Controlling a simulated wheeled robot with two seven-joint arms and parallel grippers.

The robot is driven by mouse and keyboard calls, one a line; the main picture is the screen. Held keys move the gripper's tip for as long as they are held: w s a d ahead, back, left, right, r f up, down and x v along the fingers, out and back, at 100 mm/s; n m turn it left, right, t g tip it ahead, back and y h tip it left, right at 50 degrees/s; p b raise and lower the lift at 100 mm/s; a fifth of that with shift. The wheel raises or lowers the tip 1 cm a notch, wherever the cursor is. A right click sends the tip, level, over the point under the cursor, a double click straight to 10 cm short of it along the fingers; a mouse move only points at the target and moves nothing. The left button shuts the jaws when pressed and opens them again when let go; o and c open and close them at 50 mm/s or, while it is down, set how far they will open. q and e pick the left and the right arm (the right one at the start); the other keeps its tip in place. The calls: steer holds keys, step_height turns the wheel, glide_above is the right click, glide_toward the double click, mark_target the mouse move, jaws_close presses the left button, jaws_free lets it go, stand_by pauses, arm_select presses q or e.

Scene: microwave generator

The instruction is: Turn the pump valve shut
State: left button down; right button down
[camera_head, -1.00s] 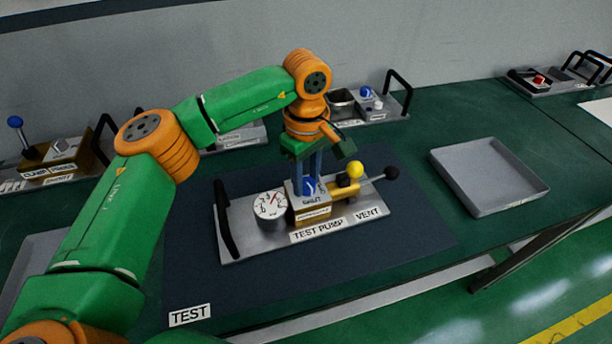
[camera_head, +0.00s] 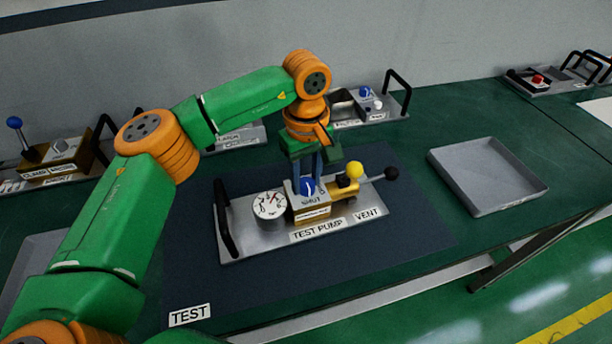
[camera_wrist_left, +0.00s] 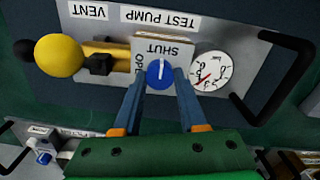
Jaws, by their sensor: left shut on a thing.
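The test pump (camera_head: 290,222) is a grey plate with a block, a round white gauge (camera_head: 270,205) and a yellow handle part, lying on the dark mat. The pump valve is a round blue knob (camera_head: 307,186) on top of the block, and it also shows in the left wrist view (camera_wrist_left: 158,76). Its white mark points toward the word SHUT; OPEN is printed to one side. My left gripper (camera_head: 308,178) comes down from above, shut on the blue knob, with one finger on each side of it. My right gripper is not in view.
A yellow ball (camera_head: 355,170) and a black-tipped lever (camera_head: 391,173) stand right of the knob. A black carrying handle (camera_head: 227,218) rises at the plate's left. An empty grey tray (camera_head: 487,175) lies to the right. Other fixtures line the back of the bench.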

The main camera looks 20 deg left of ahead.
mark_target(306, 182)
arm_select(q)
steer(key=shift+c, duration=2.3)
jaws_free()
step_height(306, 182, up, 7)
steer(key=shift+r+b, duration=0.15)
steer(key=shift+b, duration=0.3)
